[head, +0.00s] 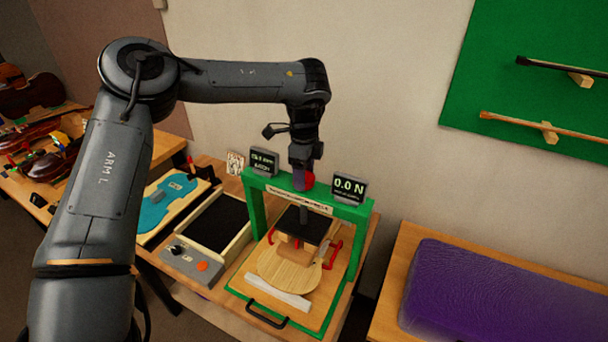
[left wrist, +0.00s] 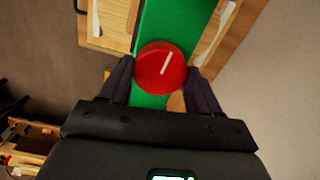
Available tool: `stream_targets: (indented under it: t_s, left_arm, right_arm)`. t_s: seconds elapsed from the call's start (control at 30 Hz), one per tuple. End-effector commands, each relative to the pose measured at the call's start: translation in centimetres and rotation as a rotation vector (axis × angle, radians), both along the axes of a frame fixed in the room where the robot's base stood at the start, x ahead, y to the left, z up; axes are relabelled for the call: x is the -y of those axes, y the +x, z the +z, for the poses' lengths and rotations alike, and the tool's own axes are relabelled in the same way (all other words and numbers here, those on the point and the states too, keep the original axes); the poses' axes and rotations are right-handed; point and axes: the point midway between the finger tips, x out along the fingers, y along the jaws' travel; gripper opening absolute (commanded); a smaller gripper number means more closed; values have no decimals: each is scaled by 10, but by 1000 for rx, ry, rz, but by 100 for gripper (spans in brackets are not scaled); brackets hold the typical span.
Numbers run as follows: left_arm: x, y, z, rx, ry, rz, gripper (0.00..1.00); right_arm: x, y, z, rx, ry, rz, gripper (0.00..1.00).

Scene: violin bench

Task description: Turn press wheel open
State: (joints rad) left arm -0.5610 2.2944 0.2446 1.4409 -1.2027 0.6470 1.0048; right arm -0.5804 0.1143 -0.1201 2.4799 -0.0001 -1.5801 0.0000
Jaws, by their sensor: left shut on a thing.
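The press is a green frame (head: 250,214) on the bench, with a black pressing plate (head: 303,224) above a pale wooden plate (head: 285,270). Its red wheel (head: 309,181) sits on top of the crossbeam, partly hidden by my left gripper (head: 302,180). In the left wrist view the red wheel (left wrist: 161,68) shows a white mark slanting up and right. My left gripper (left wrist: 161,82) is shut on the wheel, one finger on each side. A display (head: 349,188) on the beam reads 0.0 N. My right gripper is not in view.
A second small display (head: 263,161) stands at the beam's left end. A black-lined tray (head: 215,223) and a grey control box (head: 190,262) are left of the press. A purple cushion (head: 500,297) lies on the bench at right.

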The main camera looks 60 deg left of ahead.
Motion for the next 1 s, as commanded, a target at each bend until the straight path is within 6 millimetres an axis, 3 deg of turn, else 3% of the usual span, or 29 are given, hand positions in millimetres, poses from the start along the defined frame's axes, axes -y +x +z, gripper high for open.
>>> stream_targets:
  t_s: [0.7, 0.73, 0.87, 1.0]
  left_arm:
    - [-1, 0, 0, -1, 1, 80, 32]
    - [-1, 0, 0, -1, 1, 80, 67]
    - [-1, 0, 0, -1, 1, 79, 87]
    - [0, 0, 0, 0, 0, 78, 88]
  right_arm:
    - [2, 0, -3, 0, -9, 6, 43]
    - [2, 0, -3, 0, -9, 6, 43]
    - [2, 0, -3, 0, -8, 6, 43]
    - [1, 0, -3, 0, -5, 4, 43]
